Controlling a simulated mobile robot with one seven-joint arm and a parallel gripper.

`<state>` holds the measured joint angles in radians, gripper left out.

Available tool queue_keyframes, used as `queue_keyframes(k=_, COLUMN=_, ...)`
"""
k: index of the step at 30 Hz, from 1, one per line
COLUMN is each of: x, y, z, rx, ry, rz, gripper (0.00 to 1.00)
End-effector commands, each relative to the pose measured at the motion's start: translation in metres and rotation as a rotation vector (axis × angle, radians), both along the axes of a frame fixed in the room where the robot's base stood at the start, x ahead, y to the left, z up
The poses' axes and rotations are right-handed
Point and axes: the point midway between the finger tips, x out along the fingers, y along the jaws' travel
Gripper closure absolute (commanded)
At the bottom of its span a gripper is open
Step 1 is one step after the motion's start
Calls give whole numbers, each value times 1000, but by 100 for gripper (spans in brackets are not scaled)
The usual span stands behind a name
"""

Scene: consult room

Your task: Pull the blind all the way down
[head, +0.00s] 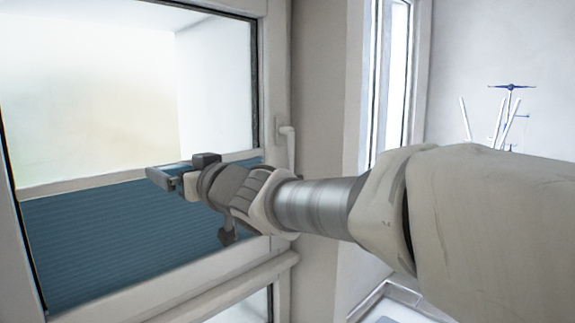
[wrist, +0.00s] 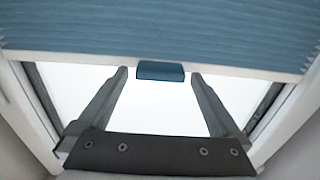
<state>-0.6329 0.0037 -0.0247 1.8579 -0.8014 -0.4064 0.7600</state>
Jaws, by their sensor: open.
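The blue pleated blind (head: 110,235) covers the lower part of the window in the head view, with bare bright glass above it. A pale rail (head: 95,183) runs along its upper edge. In the wrist view the blind (wrist: 160,30) fills the top of the picture, and a small blue tab (wrist: 160,71) sits on its rail. My gripper (head: 165,178) is in front of the window at about the rail's height. It is open, and in the wrist view its fingertips (wrist: 160,76) stand either side of the tab, with a gap on both sides.
The pale window frame (head: 274,70) surrounds the glass, with a white handle (head: 287,145) on its right side. A lower sill rail (head: 190,287) crosses beneath the blind. A narrow second window (head: 397,70) and a blue-and-white ornament (head: 512,88) are further right.

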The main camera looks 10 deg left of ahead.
Motion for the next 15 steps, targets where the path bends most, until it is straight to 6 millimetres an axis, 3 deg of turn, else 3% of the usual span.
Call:
queue_keyframes(k=11, x=3, y=4, z=0, rx=-1, ry=-1, rz=0, gripper=0)
queue_keyframes(k=15, x=3, y=4, z=0, rx=-1, ry=-1, rz=0, gripper=23)
